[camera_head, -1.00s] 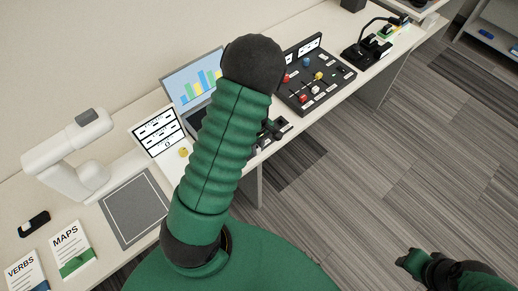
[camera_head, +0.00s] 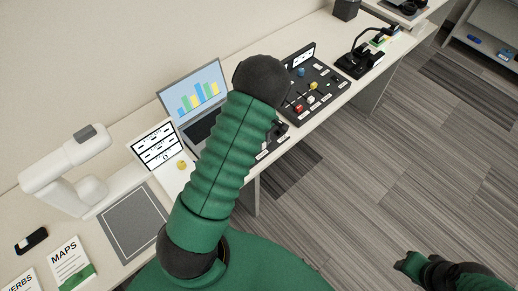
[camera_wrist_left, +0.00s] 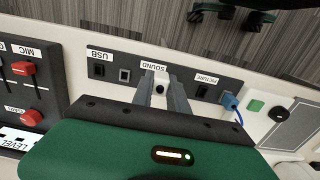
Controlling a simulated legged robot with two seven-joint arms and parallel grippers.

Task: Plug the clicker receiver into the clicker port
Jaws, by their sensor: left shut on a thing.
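My left gripper (camera_wrist_left: 160,92) is in the left wrist view, its grey fingers shut on a small pale piece (camera_wrist_left: 159,77) with a dark round spot, which I take to be the clicker receiver. It is over the black port strip (camera_wrist_left: 135,60), by the SOUND label. The fingers hide part of the strip, and I cannot tell whether the piece touches it. A USB socket (camera_wrist_left: 99,70) and a grey-rimmed socket (camera_wrist_left: 124,75) lie left of the fingers. I can read no clicker label. In the head view my left arm covers most of this gripper. My right gripper (camera_head: 408,262) is at the lower right, away from the desk.
A blue plug with a cable (camera_wrist_left: 231,102) sits at the strip's PICTURE end. A mixer panel with red sliders (camera_wrist_left: 23,68) is at left. The laptop (camera_head: 193,98), white document camera (camera_head: 65,170) and grey mat (camera_head: 133,222) stand on the desk.

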